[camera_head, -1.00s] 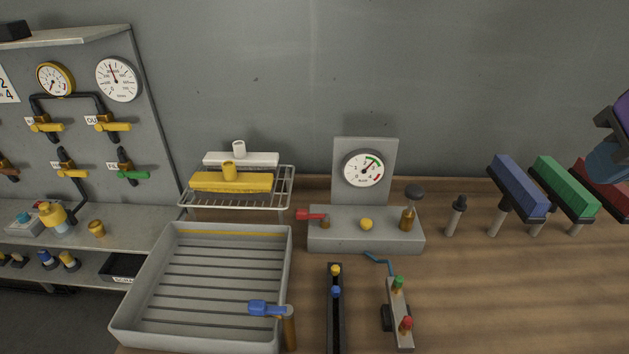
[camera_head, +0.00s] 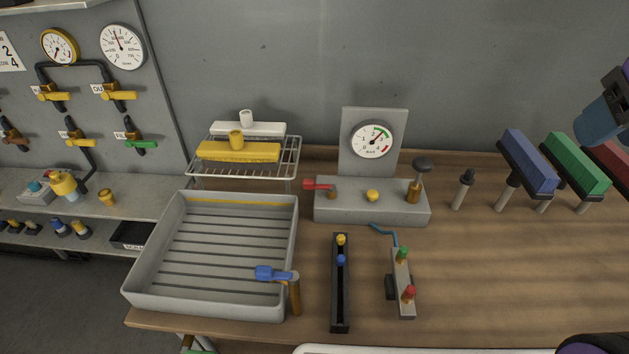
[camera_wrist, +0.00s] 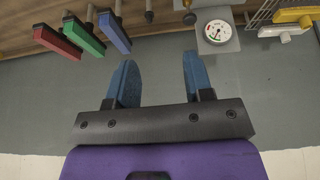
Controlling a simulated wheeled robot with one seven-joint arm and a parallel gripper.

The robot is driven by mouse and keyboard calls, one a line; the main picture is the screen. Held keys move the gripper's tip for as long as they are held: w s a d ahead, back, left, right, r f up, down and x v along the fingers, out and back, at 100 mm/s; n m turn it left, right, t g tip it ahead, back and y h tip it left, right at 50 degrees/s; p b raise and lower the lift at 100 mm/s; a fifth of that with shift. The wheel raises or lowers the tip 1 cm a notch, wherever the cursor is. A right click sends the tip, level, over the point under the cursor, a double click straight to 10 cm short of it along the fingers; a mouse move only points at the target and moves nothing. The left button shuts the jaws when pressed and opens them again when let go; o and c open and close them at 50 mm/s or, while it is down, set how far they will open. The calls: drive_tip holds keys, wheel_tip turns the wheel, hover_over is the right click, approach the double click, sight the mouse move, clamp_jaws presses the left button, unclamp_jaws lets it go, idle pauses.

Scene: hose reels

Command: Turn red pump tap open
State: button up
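The red pump tap (camera_head: 318,186) is a red lever on the left end of the grey pump block (camera_head: 345,213), pointing left. A round gauge (camera_head: 372,140) stands on a plate behind the block; its needle points up and right, near the green band. A yellow knob (camera_head: 372,195) and a dark-topped plunger (camera_head: 420,172) are also on the block. My gripper (camera_wrist: 157,75) has two blue fingers, spread apart with nothing between them. In the head view part of it shows at the far right edge, well away from the tap. The tap cannot be made out in the wrist view.
Blue (camera_head: 527,162), green (camera_head: 569,162) and red brushes stand on posts at right. A grey tray (camera_head: 140,290) with a blue-lever tap (camera_head: 277,273) is at left. A black rail (camera_head: 340,300) and a small manifold (camera_head: 404,285) lie in front of the pump. Bare wood is at front right.

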drive_tip(key=w+a+n+g, duration=0.2)
drive_tip(key=w+a+n, duration=0.35)
drive_tip(key=w, duration=0.55)
drive_tip(key=n+g, duration=0.3)
drive_tip(key=n, duration=0.9)
hover_over(312, 181)
wheel_tip(312, 181, down, 24)
wheel_tip(312, 181, down, 10)
drive_tip(key=shift+w+f, duration=0.1)
drive_tip(key=shift+f, duration=0.15)
clamp_jaws()
